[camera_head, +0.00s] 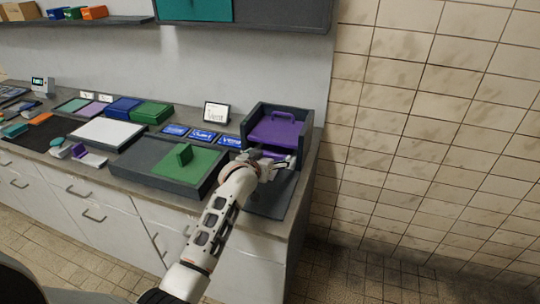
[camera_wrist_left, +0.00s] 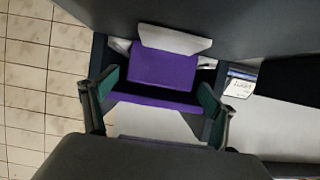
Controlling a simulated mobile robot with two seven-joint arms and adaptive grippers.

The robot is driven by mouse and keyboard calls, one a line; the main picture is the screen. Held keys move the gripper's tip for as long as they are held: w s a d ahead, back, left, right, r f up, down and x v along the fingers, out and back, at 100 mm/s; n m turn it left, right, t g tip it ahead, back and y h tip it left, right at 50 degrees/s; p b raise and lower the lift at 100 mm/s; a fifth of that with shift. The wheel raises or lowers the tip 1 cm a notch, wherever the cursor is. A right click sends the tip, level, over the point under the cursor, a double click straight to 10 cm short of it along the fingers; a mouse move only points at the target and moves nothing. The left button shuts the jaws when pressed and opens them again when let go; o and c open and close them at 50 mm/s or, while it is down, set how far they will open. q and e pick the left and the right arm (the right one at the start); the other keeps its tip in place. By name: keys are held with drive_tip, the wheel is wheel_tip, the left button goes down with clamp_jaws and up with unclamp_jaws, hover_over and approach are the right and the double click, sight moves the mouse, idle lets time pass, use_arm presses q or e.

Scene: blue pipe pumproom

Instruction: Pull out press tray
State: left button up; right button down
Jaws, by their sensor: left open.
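A dark press housing (camera_head: 257,113) stands at the right end of the counter, with a purple handled part (camera_head: 277,130) in its top. Below it, a purple and white tray-like part (camera_head: 276,155) shows in the opening, partly hidden by my gripper. My left gripper (camera_head: 270,172) is open at the front of the press. In the left wrist view my left gripper (camera_wrist_left: 160,100) has its green-padded fingers on either side of a purple front edge (camera_wrist_left: 150,96) and a pale plate. A purple block (camera_wrist_left: 162,70) lies beyond. I cannot tell whether the fingers touch anything. My right gripper is not in view.
A dark plate (camera_head: 275,195) lies on the counter in front of the press. A grey tray with a green handled lid (camera_head: 190,163) is to the left. Blue labels (camera_head: 203,135) and a small sign (camera_head: 216,112) stand nearby. A tiled wall (camera_head: 430,130) is at right.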

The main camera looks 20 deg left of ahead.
use_arm(q)
drive_tip(key=shift+x, duration=0.85)
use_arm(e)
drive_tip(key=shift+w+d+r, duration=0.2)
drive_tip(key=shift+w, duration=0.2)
use_arm(q)
drive_tip(key=shift+s, duration=0.1)
